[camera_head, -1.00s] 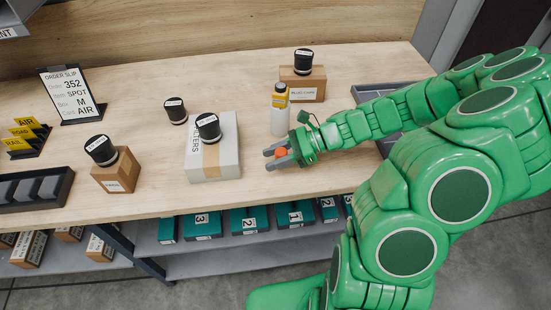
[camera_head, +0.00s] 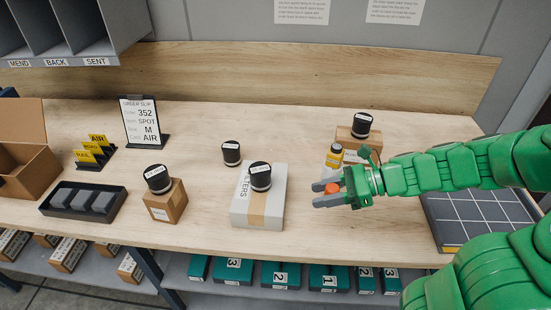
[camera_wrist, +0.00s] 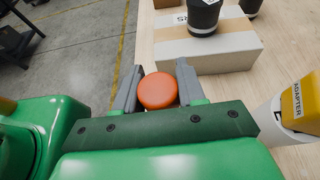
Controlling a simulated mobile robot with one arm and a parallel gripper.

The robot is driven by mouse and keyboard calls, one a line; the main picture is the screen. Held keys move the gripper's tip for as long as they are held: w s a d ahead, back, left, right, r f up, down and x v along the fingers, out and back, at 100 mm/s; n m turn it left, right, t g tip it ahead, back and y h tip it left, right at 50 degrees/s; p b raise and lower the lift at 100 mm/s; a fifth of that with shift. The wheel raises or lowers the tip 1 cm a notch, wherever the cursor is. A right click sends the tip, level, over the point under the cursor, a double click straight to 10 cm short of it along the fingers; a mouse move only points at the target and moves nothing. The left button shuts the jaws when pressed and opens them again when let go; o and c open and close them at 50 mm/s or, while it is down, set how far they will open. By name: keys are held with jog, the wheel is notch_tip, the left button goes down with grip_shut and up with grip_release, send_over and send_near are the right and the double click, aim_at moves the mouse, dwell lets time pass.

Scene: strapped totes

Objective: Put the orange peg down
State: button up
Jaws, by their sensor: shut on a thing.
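The orange peg (camera_head: 332,188) is between the two grey fingers of my gripper (camera_head: 328,193), near the front right part of the bench. In the wrist view the round orange top of the peg (camera_wrist: 158,90) sits between the fingers of my gripper (camera_wrist: 157,84), which are shut on it. The lower part of the peg is hidden from both views. I cannot tell how far it is above the bench top (camera_head: 215,215).
A white carton (camera_head: 245,207) with a black-lidded jar (camera_head: 260,176) on it stands left of my gripper. A grid-topped grey tray (camera_head: 480,218) lies right. Bare bench lies in front of the gripper.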

notch_tip(320, 180, up, 8)
jog(key=w+a+m+t+h, duration=0.1)
jog(key=w+a+m+t, duration=0.4)
jog(key=w+a, duration=1.75)
jog(key=shift+t, duration=0.3)
jog(key=w+a+f, duration=0.1)
jog(key=w+f, duration=0.3)
jog(key=w+a+f, duration=0.1)
jog(key=w+f, duration=0.4)
jog(key=w+a+f, duration=0.1)
jog(key=w+f, duration=0.3)
jog(key=f, duration=0.1)
jog(key=shift+w+f, duration=0.1)
jog(key=shift+w, duration=0.15)
jog(key=shift+w+a+f, duration=0.15)
jog(key=shift+w+f, duration=0.05)
jog(key=shift+f, duration=0.25)
jog(key=shift+w+a+f, duration=0.1)
jog(key=shift+w+f, duration=0.05)
jog(key=shift+f, duration=1.4)
jog(key=shift+f, duration=0.15)
